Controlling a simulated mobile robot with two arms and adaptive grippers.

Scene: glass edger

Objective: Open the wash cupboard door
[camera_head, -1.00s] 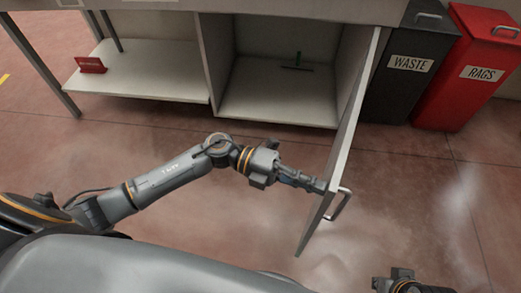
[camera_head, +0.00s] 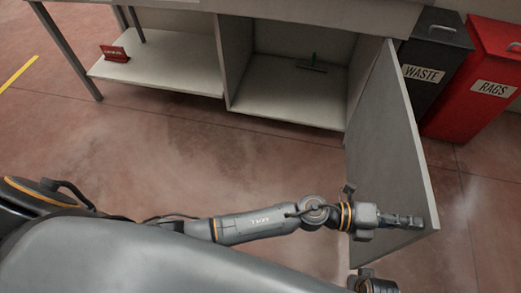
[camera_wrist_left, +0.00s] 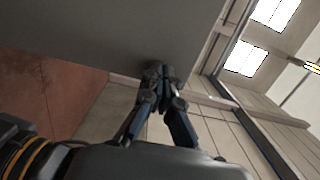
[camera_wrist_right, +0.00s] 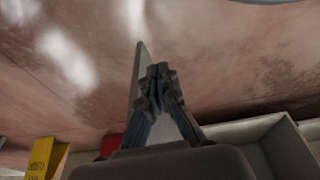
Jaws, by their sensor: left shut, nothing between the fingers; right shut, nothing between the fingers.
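The wash cupboard door (camera_head: 388,140) is swung wide open on its right-hand hinge, and its inner face shows in the head view. In the left wrist view the gripper (camera_wrist_left: 160,72) is at the grey door panel (camera_wrist_left: 120,30); contact cannot be told for certain. My right gripper (camera_wrist_right: 158,75) is shut and empty, with the door's edge (camera_wrist_right: 138,75) behind it. The door handle is hidden.
A dark waste bin (camera_head: 437,70) and a red rags bin (camera_head: 482,80) stand right of the cupboard. An open shelf with a red sign (camera_head: 115,53) is at the left. The floor (camera_head: 220,160) before the cupboard is clear.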

